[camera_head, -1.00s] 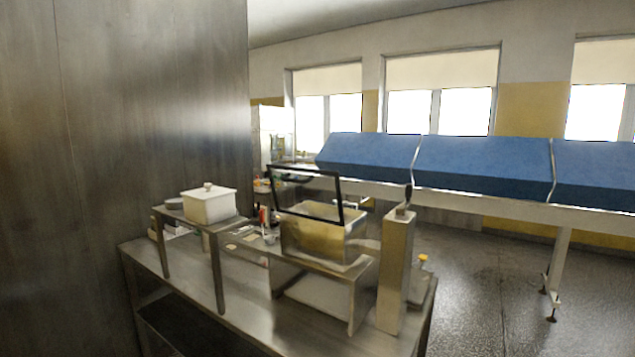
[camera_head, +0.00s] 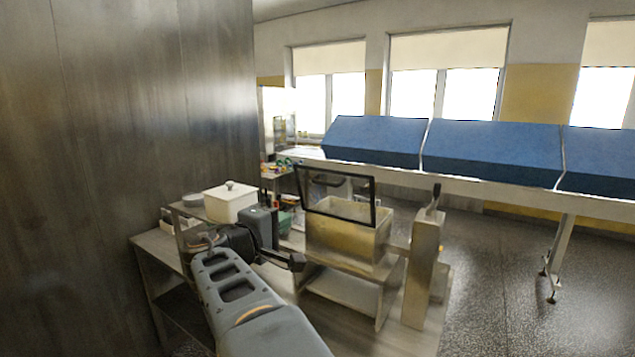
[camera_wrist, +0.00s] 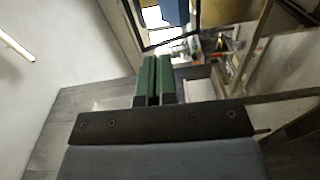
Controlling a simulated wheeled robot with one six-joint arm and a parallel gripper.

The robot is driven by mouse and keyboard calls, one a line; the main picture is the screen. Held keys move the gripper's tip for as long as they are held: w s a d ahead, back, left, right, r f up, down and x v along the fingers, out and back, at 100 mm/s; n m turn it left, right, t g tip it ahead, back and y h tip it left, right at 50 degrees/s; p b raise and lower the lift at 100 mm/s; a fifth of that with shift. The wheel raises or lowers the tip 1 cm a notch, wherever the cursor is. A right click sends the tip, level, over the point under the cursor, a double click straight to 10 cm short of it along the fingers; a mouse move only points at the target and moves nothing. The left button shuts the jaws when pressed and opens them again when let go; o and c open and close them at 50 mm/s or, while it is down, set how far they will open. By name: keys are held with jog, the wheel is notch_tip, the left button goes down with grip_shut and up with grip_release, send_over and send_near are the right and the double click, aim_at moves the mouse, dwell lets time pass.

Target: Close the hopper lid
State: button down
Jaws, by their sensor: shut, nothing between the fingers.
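The hopper (camera_head: 345,243) is a brass-toned metal box on a low metal stand, right of centre in the head view. Its lid (camera_head: 374,203) is a clear pane in a black frame, standing raised and tilted over the open hopper. In the wrist view a black frame that looks like the lid (camera_wrist: 172,42) shows at the top, beyond the fingers. My gripper (camera_head: 288,221) is left of the hopper and lid, apart from them. Its green fingers (camera_wrist: 157,62) are together and empty in the wrist view. My arm partly hides the bench.
A white lidded container (camera_head: 230,204) stands on a small metal stand left of my gripper. A metal post (camera_head: 423,268) with a dark handle rises right of the hopper. A conveyor with blue covers (camera_head: 490,150) runs behind. A steel wall (camera_head: 130,150) fills the left.

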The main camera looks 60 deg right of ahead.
aim_at(323, 184)
jog(key=shift+h, duration=0.5)
jog(key=d+r+p, duration=0.1)
jog(key=d, duration=0.3)
jog(key=d+r+p, duration=0.1)
jog(key=d+p, duration=0.1)
jog(key=d, duration=0.3)
jog(key=d+r+p, duration=0.1)
jog(key=d+p, duration=0.1)
jog(key=d, duration=0.2)
jog(key=shift+d+r, duration=0.15)
jog(key=shift+d, duration=0.7)
